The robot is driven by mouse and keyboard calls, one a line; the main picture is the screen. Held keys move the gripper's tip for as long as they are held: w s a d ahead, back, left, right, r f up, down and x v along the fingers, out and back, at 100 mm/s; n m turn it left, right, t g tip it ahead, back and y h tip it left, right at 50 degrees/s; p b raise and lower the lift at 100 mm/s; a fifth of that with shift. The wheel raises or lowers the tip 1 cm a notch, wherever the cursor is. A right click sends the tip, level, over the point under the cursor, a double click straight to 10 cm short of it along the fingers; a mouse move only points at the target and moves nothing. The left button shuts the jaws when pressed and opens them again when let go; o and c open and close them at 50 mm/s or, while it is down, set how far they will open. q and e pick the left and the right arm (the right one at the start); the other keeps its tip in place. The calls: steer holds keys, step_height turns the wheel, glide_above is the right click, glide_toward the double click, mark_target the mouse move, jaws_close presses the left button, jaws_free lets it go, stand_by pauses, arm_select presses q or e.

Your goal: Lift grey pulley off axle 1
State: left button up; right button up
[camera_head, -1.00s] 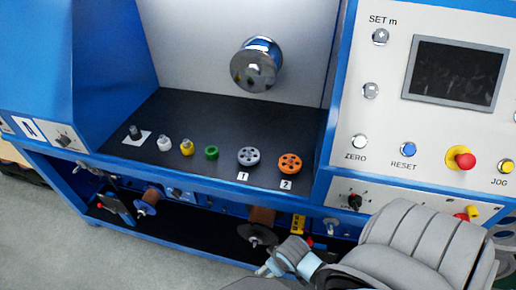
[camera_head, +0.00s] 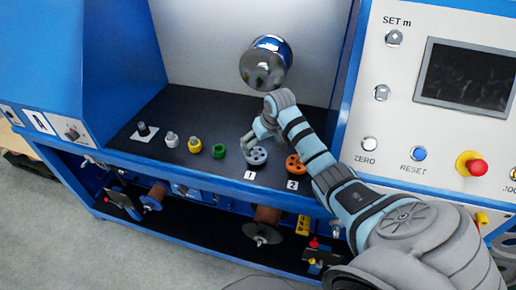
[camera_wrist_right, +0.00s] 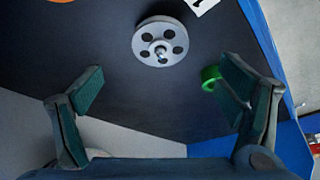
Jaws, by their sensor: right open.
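The grey pulley (camera_head: 257,157) sits on the black shelf behind the label "1". In the right wrist view the grey pulley (camera_wrist_right: 146,41) shows as a holed disc, with the bright tip of the axle (camera_wrist_right: 160,50) at its centre. My right gripper (camera_head: 250,141) is beside and above the pulley in the head view, partly hidden by its own wrist. In the wrist view the right gripper (camera_wrist_right: 163,76) is open and empty, its fingers apart, with the pulley ahead of the gap and not between the pads. My left gripper is out of view.
An orange pulley (camera_head: 295,165) stands right of the grey one. A green ring (camera_head: 219,151), a yellow piece (camera_head: 194,145), a white piece (camera_head: 172,139) and a black piece (camera_head: 143,130) line up to the left. A metal drum (camera_head: 264,63) juts out above the shelf.

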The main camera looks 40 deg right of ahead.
mark_target(257, 153)
steer(key=b+x, duration=0.2)
steer(key=x, duration=0.6)
steer(key=shift+f, duration=0.3)
steer(key=c, duration=1.4)
steer(key=shift+w+r+p, duration=0.1)
steer(key=shift+r+p, duration=1.7)
steer(key=shift+p, duration=0.25)
steer(key=shift+r+p, duration=1)
steer(key=shift+r, duration=0.2)
